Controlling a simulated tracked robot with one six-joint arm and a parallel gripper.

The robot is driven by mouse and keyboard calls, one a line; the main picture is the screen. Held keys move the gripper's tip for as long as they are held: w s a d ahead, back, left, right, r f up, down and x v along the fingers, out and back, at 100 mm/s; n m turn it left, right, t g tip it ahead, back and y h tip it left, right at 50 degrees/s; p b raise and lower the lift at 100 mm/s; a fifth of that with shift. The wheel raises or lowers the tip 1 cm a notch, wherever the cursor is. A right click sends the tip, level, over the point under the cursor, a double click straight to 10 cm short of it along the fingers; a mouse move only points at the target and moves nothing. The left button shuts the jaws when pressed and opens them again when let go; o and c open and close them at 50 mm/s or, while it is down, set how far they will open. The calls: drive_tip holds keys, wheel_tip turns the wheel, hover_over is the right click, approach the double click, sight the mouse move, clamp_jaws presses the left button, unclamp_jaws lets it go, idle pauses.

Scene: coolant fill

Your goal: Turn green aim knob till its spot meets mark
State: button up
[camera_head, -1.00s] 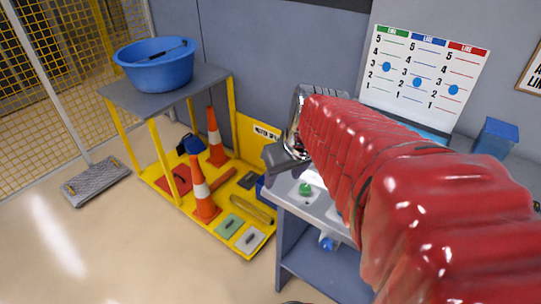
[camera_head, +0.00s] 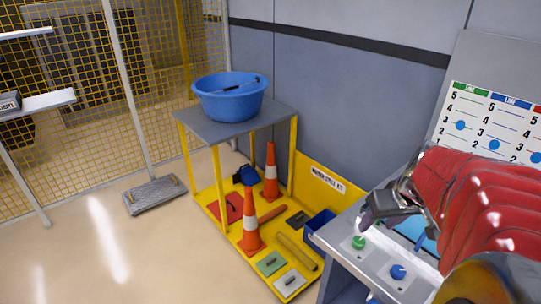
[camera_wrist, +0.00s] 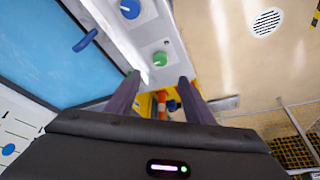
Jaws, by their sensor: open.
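The green knob (camera_head: 359,242) sits on a pale plate near the left end of the grey bench top. It also shows in the wrist view (camera_wrist: 160,58), ahead of my fingertips and between their lines. Its spot and the mark are too small to make out. My gripper (camera_head: 370,218) is just above the green knob in the head view. In the wrist view, my gripper (camera_wrist: 158,80) has its two dark fingers apart with nothing between them. I cannot tell the exact gap to the knob, but it looks ungripped.
A blue knob (camera_head: 398,271) sits right of the green one. A board with coloured columns and blue dots (camera_head: 495,122) stands behind the bench. To the left is a yellow-framed stand with a blue basin (camera_head: 229,98) and orange cones (camera_head: 249,222). Open floor lies further left.

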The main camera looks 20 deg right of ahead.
sight(359, 241)
drive_tip(key=x, duration=1.3)
drive_tip(key=shift+f, duration=0.15)
drive_tip(key=shift+c, duration=0.6)
drive_tip(key=c, duration=0.9)
